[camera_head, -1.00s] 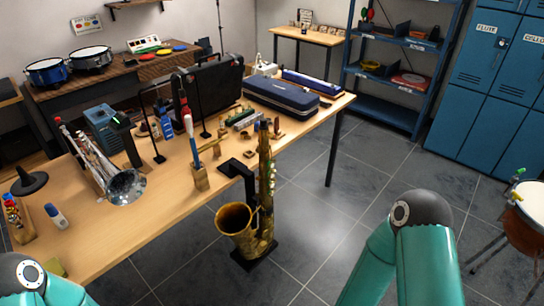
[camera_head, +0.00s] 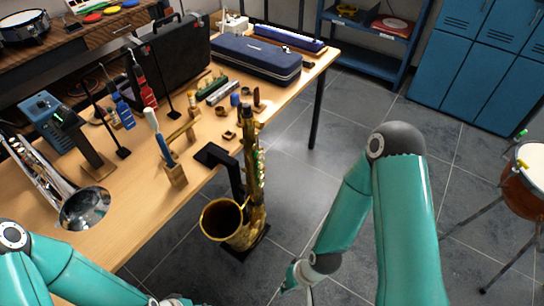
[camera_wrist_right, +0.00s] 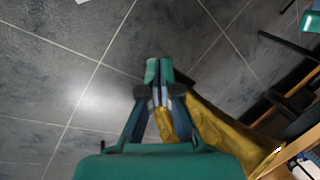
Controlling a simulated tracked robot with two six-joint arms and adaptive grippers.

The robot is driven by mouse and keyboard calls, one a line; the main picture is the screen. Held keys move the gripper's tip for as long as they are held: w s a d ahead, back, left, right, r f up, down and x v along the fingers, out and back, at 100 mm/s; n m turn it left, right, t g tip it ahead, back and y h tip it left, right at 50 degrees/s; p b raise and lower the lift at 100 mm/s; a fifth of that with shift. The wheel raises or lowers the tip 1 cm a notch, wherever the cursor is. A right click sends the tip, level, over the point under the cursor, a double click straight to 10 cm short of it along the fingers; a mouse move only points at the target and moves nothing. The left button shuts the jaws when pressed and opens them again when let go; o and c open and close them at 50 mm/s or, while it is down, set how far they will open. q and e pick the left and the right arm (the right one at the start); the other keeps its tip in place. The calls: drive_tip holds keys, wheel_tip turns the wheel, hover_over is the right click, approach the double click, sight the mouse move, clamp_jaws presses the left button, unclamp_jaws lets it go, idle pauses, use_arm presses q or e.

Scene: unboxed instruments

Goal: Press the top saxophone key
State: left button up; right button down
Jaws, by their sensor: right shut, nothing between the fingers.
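The gold saxophone (camera_head: 243,215) stands upright on a black stand beside the table, its bell facing left. A column of pale keys (camera_head: 261,165) runs up the right side of its body. In the right wrist view the gold saxophone (camera_wrist_right: 222,132) lies right of and partly behind my fingers. My right gripper (camera_head: 296,286) is low, to the right of the bell and apart from it in the head view. It shows shut and empty in the wrist view (camera_wrist_right: 159,72). My left gripper (camera_head: 176,301) is barely visible at the bottom edge; its fingers are hidden.
The wooden table (camera_head: 125,240) holds a trumpet (camera_head: 55,190), a brush-like tool in a wooden holder (camera_head: 172,168), small stands and a blue case (camera_head: 255,60). A drum (camera_head: 528,170) stands at the right. The tiled floor right of the saxophone is open.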

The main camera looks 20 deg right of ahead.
sight(262, 157)
drive_tip(key=w+d+r+m+t+y+b, duration=0.2)
drive_tip(key=w+d+r+m+t+b, duration=0.2)
drive_tip(key=r+m, duration=0.4)
drive_tip(key=w+d+r+m+t+y+b, duration=0.2)
drive_tip(key=w+d+r+m+t+b, duration=0.2)
drive_tip(key=m, duration=0.5)
drive_tip(key=w+d+r+m+t+y+b, duration=0.3)
drive_tip(key=w+d+r+m+t+b, duration=0.1)
drive_tip(key=w+r+m+b, duration=0.3)
wheel_tip(262, 157, up, 5)
drive_tip(key=m+t, duration=0.1)
drive_tip(key=m, duration=0.1)
drive_tip(key=shift+w+f+m+t+b, duration=0.2)
drive_tip(key=shift+w+m+t+b, duration=0.1)
drive_tip(key=shift+b, duration=0.1)
drive_tip(key=x, duration=1.4)
